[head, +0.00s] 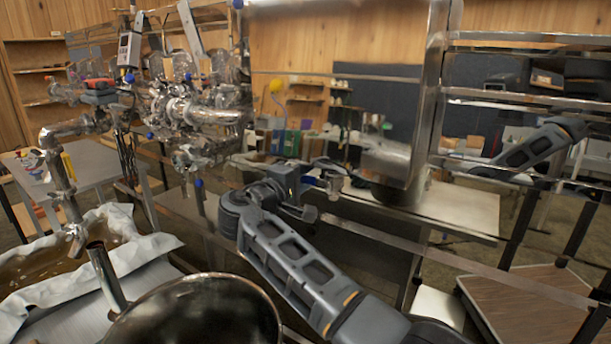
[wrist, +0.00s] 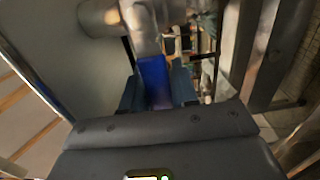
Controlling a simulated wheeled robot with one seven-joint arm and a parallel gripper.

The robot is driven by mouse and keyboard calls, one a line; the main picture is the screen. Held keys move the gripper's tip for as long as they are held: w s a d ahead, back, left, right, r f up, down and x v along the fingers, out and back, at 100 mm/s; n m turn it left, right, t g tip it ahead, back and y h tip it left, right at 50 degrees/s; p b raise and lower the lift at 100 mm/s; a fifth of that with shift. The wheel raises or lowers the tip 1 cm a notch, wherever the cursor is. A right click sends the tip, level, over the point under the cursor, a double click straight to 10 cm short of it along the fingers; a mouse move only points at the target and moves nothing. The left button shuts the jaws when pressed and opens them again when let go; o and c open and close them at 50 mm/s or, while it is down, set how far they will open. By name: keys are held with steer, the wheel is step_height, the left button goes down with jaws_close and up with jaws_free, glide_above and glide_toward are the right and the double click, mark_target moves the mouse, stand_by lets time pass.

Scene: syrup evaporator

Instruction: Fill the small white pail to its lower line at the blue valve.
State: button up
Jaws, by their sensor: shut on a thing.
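My gripper (head: 308,184) is at the end of my arm near the middle of the head view, at a small metal valve (head: 332,180) below the large shiny metal tank. In the wrist view, my gripper (wrist: 157,90) has its two fingers on either side of a blue valve handle (wrist: 154,74) and is shut on it. The metal valve body (wrist: 140,22) is just beyond the handle. Whether liquid runs from the valve cannot be told. I cannot make out the small white pail or its lines in either view.
The shiny metal tank (head: 398,150) stands close beyond my gripper. Metal pipework with several valves (head: 190,105) is at left. A large dark-rimmed pot (head: 200,315) is in the foreground, beside a cloth-lined trough (head: 140,262). Metal rails cross the right side.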

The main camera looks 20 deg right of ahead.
jaws_close()
steer(key=shift+f+n, duration=0.1)
steer(key=shift+n, duration=0.2)
steer(key=shift+s+d+f+n+p, duration=0.25)
steer(key=shift+f+n+p, duration=0.55)
steer(key=shift+n, duration=0.65)
steer(key=shift+s+d+f+n+p, duration=0.1)
steer(key=shift+s+f+n+p, duration=0.15)
steer(key=shift+f+n+p, duration=0.85)
steer(key=shift+s+d+f+n+p, duration=0.25)
steer(key=shift+n+p, duration=0.4)
steer(key=shift+n, duration=1.1)
steer(key=shift+f, duration=0.1)
steer(key=o, duration=0.7)
jaws_free()
steer(key=shift+c, duration=0.2)
